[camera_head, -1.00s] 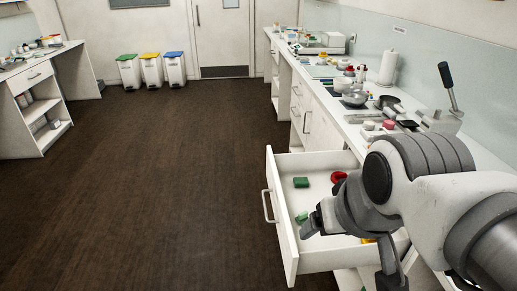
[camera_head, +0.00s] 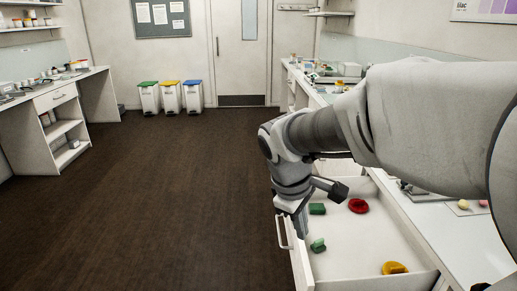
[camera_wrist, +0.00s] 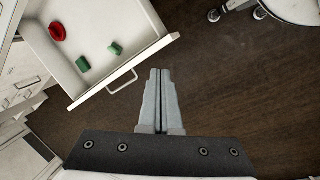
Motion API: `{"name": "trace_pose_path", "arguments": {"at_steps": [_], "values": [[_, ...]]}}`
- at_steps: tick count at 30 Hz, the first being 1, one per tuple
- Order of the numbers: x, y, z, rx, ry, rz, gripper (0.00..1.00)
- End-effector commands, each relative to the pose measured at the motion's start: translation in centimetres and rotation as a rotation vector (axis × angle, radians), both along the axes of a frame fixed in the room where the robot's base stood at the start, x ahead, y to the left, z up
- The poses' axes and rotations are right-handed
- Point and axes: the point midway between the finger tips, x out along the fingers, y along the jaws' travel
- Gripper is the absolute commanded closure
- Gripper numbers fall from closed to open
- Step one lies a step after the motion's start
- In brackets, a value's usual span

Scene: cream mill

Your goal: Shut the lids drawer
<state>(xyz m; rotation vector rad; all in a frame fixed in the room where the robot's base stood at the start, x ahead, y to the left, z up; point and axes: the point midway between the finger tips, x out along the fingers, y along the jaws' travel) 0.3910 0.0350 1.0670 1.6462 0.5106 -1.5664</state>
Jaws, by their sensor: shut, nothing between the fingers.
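The drawer (camera_head: 351,233) is pulled well out from the right-hand counter. It holds two green lids (camera_head: 317,209), a red lid (camera_head: 358,205) and a yellow lid (camera_head: 394,268). Its bar handle (camera_head: 281,233) is on the front panel, which faces left. The open drawer also shows at the upper left of the wrist view (camera_wrist: 88,20), with its handle (camera_wrist: 122,81) beside my gripper. My gripper (camera_wrist: 160,72) is shut and empty, pointing down over the floor just outside the drawer front, apart from the handle. In the head view my arm hides part of the front and the fingertips are not clear.
The dark floor (camera_head: 150,220) left of the drawer is clear. Three bins (camera_head: 171,96) with green, yellow and blue lids stand by the far door. A counter with shelves (camera_head: 62,130) is at left. The right counter (camera_head: 465,235) carries small items.

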Motion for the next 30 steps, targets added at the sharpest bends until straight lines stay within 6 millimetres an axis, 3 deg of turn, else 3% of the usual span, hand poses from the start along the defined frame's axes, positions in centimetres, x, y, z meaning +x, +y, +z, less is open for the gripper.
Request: {"name": "trace_pose_path", "arguments": {"at_steps": [1, 9, 15, 23, 30], "values": [[1.2, 0.7, -2.0, -0.025, 0.04, 0.061, 1.0], [6.2, 3.9, -10.2, -0.136, 0.221, 0.385, 1.0], [8.3, 5.9, -15.4, -0.182, 0.32, 0.564, 1.0], [9.0, 6.5, -17.8, -0.199, 0.358, 0.636, 1.0], [8.9, 5.1, -21.4, -0.198, 0.361, 0.635, 1.0]]}}
